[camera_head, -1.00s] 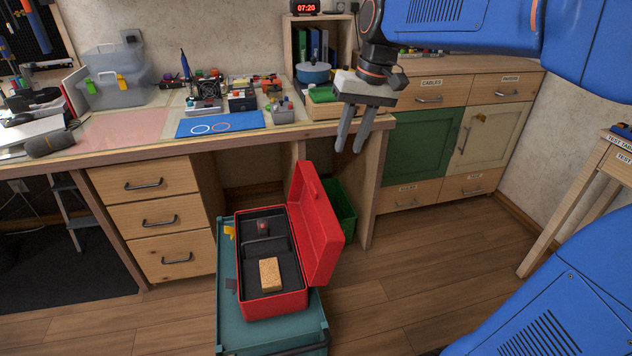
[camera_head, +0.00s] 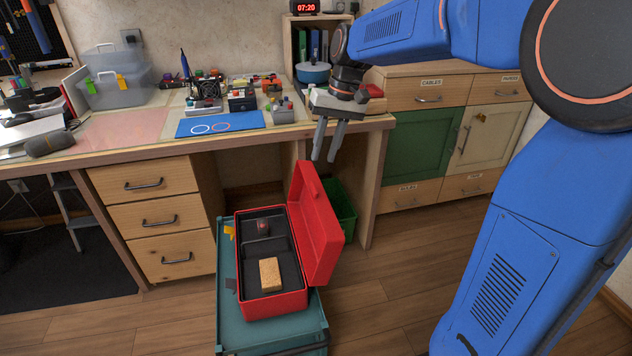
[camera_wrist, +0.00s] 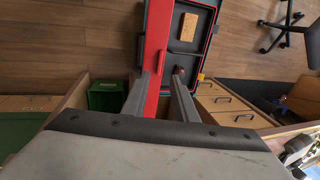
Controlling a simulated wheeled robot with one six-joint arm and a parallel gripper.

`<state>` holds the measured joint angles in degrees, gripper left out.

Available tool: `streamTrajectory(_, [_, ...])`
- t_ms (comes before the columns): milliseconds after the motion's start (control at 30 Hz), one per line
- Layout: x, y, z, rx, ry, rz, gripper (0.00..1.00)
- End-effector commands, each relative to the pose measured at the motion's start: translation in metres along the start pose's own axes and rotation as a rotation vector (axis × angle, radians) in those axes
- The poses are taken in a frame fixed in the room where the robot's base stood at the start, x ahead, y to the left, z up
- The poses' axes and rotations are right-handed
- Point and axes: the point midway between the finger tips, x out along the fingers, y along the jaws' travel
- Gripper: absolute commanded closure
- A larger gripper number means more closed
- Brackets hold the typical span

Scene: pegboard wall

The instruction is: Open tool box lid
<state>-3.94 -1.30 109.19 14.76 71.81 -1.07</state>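The red tool box (camera_head: 272,308) sits on a teal chest, and its lid (camera_head: 320,225) stands open, raised on the right side of the box. Inside the dark tray are a tan sponge-like block (camera_head: 270,272) and a small red and dark item (camera_head: 263,227). My gripper (camera_head: 323,160) hangs empty above and behind the lid, with its two fingers apart. In the wrist view the fingers of my gripper (camera_wrist: 161,100) point toward the tool box (camera_wrist: 215,20), and the red lid (camera_wrist: 157,40) shows between and beyond them.
The teal chest (camera_head: 228,325) is under the box. A green bin (camera_head: 345,208) stands behind the lid. The workbench edge (camera_head: 200,150) runs behind, with drawers (camera_head: 158,222) at left and a green cabinet door (camera_head: 418,147) at right. The wooden floor at right is clear.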

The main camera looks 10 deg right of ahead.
Motion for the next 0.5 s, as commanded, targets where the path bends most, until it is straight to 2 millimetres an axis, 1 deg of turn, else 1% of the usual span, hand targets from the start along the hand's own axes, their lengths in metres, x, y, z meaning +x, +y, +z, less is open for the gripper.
streamTrajectory(33, [0.01, 0.0, 0.001, 0.0, -0.003, 0.0, 0.74])
streamTrajectory(300, [0.057, 0.0, 0.001, 0.0, -0.003, 0.0, 0.74])
streamTrajectory(500, [0.085, 0.0, 0.001, 0.0, -0.003, 0.001, 0.74])
